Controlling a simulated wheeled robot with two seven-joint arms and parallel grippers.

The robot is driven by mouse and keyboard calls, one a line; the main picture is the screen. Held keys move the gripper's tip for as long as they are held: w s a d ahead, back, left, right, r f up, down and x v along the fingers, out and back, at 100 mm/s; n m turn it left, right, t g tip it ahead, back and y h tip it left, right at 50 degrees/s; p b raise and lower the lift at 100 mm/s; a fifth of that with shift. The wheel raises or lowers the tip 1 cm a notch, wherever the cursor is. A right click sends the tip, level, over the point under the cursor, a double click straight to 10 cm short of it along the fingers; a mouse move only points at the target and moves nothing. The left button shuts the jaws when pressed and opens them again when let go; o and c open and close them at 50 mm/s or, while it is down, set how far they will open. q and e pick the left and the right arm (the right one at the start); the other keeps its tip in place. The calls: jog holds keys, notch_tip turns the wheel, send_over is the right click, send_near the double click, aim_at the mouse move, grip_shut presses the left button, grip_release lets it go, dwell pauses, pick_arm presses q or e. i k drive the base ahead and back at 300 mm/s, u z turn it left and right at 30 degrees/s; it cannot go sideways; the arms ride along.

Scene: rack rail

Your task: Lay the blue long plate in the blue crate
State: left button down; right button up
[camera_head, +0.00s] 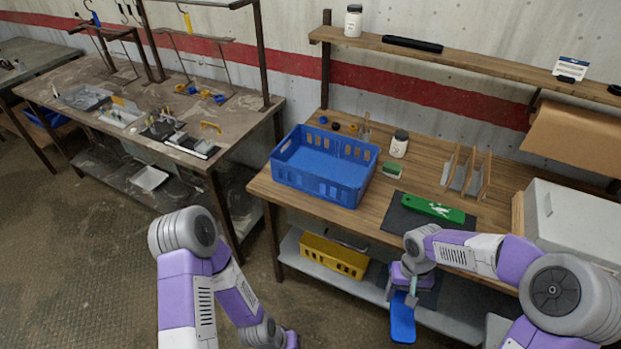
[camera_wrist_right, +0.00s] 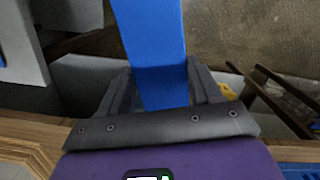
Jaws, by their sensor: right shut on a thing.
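The blue long plate (camera_head: 402,322) hangs down from my right gripper (camera_head: 400,291), in front of the workbench's front edge. In the right wrist view the plate (camera_wrist_right: 155,45) runs away from between the two fingers of the right gripper (camera_wrist_right: 160,85), which is shut on one end of it. The blue crate (camera_head: 318,187) stands on the left part of the wooden bench, up and left of the right gripper. The crate looks empty. My left arm reaches down to the bottom edge of the head view, and its gripper is out of the picture.
A green block (camera_head: 392,170), a jar (camera_head: 399,144) and a wooden rack (camera_head: 467,173) stand right of the crate. A yellow crate (camera_head: 333,255) sits on the lower shelf.

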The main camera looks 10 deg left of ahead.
aim_at(325, 164)
jog(key=u, duration=1.95)
jog(key=i, duration=1.45)
jog(key=z, duration=2.05)
